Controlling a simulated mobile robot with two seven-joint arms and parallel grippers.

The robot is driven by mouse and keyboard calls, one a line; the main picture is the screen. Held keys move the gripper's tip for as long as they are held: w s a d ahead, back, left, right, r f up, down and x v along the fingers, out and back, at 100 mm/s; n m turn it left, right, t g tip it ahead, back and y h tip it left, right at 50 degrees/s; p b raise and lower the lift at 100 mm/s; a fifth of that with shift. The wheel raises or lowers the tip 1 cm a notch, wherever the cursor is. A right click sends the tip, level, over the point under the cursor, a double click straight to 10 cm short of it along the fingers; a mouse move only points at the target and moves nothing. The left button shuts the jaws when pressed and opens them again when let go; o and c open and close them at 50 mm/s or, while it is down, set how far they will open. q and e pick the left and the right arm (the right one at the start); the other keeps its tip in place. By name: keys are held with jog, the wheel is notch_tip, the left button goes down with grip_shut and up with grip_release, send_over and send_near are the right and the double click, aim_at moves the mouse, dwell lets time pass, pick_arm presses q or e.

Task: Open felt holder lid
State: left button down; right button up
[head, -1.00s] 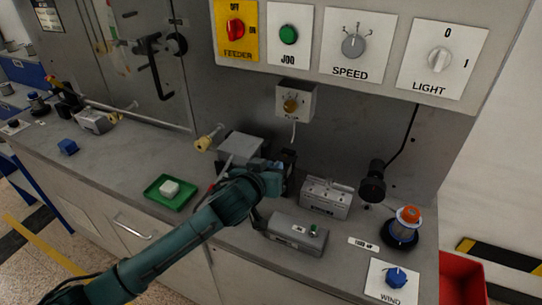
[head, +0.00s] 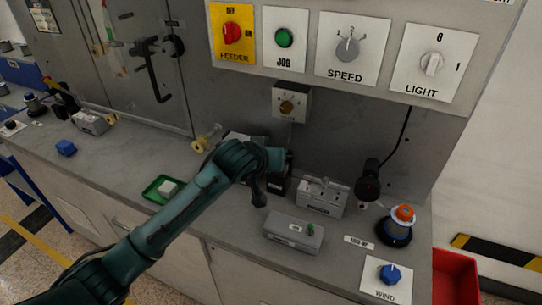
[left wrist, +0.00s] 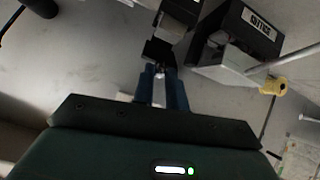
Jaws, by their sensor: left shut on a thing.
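In the left wrist view my left gripper (left wrist: 160,88) has its two fingers closed around a small dark piece (left wrist: 158,50), which looks like the felt holder's lid tab. The dark piece joins a grey-and-black body (left wrist: 178,14). How far the lid is raised cannot be told. In the head view my left arm covers the fingers, and a dark box (head: 278,182) shows just right of my wrist. My right gripper is in neither view.
A black box with a white label (left wrist: 240,38) stands close beside the gripper. A grey two-part device (head: 322,197), a low grey box (head: 294,232) and an orange-topped knob (head: 402,214) stand to the right. A green tray (head: 155,190) with a white block lies left of my arm.

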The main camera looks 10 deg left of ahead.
pick_arm(q)
jog(key=c, duration=1.4)
grip_release()
jog(key=v, duration=1.3)
jog(key=shift+b, duration=0.45)
jog(key=shift+s, duration=0.15)
